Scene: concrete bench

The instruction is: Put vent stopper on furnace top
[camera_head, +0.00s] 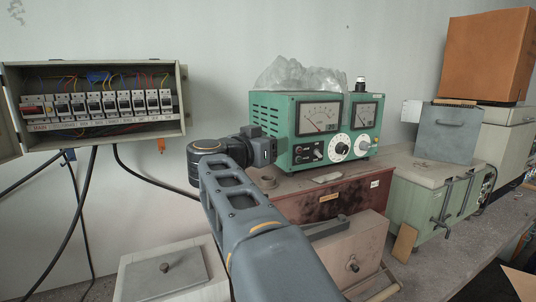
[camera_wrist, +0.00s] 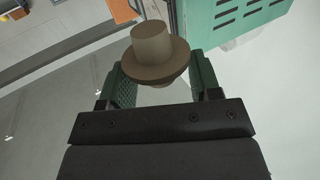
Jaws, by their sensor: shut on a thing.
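The vent stopper (camera_wrist: 153,47) is a brown-grey plug with a short round stem and a wide round flange. In the wrist view it sits between the two green-padded fingers of my gripper (camera_wrist: 160,80), which are shut on it. In the head view the end of my arm is beside the left side of the green meter box; the fingers and stopper are hidden there. A green cabinet with a pale top (camera_head: 432,172), clamps and a handle stands at the right; I cannot tell for sure whether it is the furnace.
A beige box (camera_head: 345,258) is in front. An open breaker box (camera_head: 100,125) hangs left. An orange carton (camera_head: 487,55) is stacked right.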

